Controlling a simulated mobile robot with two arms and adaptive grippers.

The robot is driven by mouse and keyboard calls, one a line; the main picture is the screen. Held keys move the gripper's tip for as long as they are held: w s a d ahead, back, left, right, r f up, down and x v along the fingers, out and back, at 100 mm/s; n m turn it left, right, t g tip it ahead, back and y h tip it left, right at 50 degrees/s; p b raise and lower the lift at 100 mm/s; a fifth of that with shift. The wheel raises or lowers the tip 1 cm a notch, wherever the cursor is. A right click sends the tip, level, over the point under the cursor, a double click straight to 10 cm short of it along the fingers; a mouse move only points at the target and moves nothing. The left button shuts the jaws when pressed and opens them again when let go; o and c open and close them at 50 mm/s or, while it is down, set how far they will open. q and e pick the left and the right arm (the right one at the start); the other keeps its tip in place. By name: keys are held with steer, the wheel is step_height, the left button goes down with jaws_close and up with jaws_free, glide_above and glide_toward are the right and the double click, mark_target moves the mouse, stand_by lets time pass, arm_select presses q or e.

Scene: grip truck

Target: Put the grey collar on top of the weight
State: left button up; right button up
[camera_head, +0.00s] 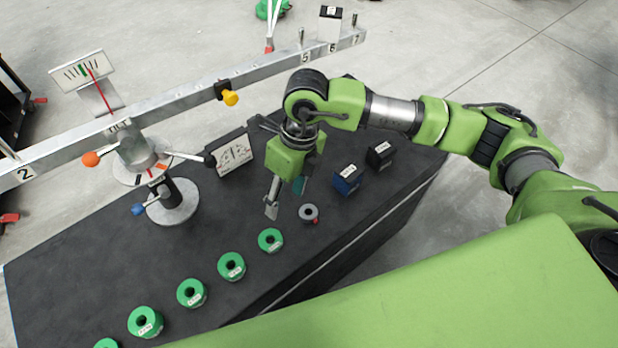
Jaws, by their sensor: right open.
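The grey collar (308,213) is a small ring with a dark hole and a red knob, lying on the black table. My right gripper (286,198) points down just left of and above the collar, with its fingers apart and nothing seen between them. Several green ring weights (231,266) with white labels lie in a row on the table, left of and nearer than the collar. I cannot tell which weight the task means. A black block (330,22) with a white label sits on the beam's far right end. My left gripper is out of view.
A long metal balance beam (270,70) on a post crosses the back of the black table (70,290). A blue block (347,179), a black block (380,156) and a framed sign (235,152) stand around my right gripper.

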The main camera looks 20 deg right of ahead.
mark_target(309, 209)
steer(key=w+d+h, duration=0.2)
steer(key=d, duration=0.4)
steer(key=shift+m+t, duration=0.3)
step_height(309, 209, down, 14)
steer(key=shift+w+a+r+p, duration=0.1)
steer(key=shift+r+p, duration=0.15)
steer(key=shift+p, duration=0.4)
steer(key=c, duration=1.2)
steer(key=o, duration=0.4)
steer(key=shift+c, duration=1.3)
steer(key=shift+r+p, duration=0.85)
steer(key=shift+r, duration=0.45)
steer(key=shift+r+p, duration=1.75)
steer(key=shift+r, duration=0.75)
